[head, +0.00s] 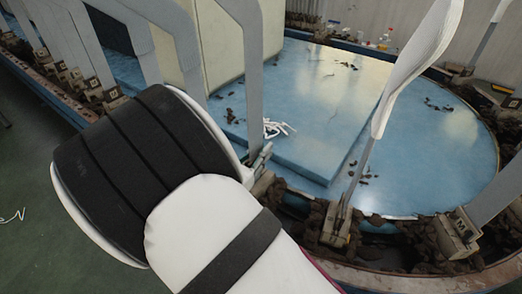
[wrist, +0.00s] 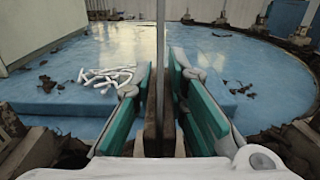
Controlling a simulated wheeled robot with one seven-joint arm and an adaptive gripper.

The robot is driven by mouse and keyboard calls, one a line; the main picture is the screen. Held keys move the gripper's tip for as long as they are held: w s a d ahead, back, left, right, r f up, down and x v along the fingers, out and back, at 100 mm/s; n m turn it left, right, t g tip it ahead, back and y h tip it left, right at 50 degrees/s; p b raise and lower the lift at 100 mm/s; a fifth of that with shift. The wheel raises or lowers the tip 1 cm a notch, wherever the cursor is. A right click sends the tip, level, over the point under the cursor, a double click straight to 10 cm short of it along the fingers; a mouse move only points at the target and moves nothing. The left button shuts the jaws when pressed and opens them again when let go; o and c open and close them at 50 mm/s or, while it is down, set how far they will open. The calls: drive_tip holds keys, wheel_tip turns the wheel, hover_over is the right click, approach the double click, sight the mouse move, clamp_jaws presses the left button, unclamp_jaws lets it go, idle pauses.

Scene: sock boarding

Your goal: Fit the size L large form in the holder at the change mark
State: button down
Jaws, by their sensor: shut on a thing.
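A grey flat form (head: 254,90) stands upright in the head view, with its bent foot end at the top. In the wrist view the form (wrist: 160,50) shows edge-on as a thin upright strip. My gripper (wrist: 160,105), with green finger pads, is shut on its lower part. A rusty brown piece shows between the pads; I cannot tell whether it belongs to the form or a holder. In the head view my gripper (head: 256,160) is mostly hidden behind my arm. The change mark, the size letter on this form and any holder under it are hidden.
A form with a white sock (head: 418,65) stands in a holder (head: 340,222) to the right. Another holder (head: 458,232) bears a letter M. More grey forms (head: 75,45) line the left. Behind is a blue deck (head: 330,110) with white scraps (head: 277,128) and dark debris.

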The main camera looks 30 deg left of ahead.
drive_tip(key=shift+f+b, duration=1.15)
drive_tip(key=shift+f, duration=0.8)
drive_tip(key=c, duration=1.5)
unclamp_jaws()
drive_tip(key=shift+f, duration=0.1)
drive_tip(key=shift+s, duration=0.1)
drive_tip(key=s, duration=0.8)
drive_tip(key=s+a, duration=0.1)
drive_tip(key=s, duration=0.2)
drive_tip(key=shift+s, duration=0.4)
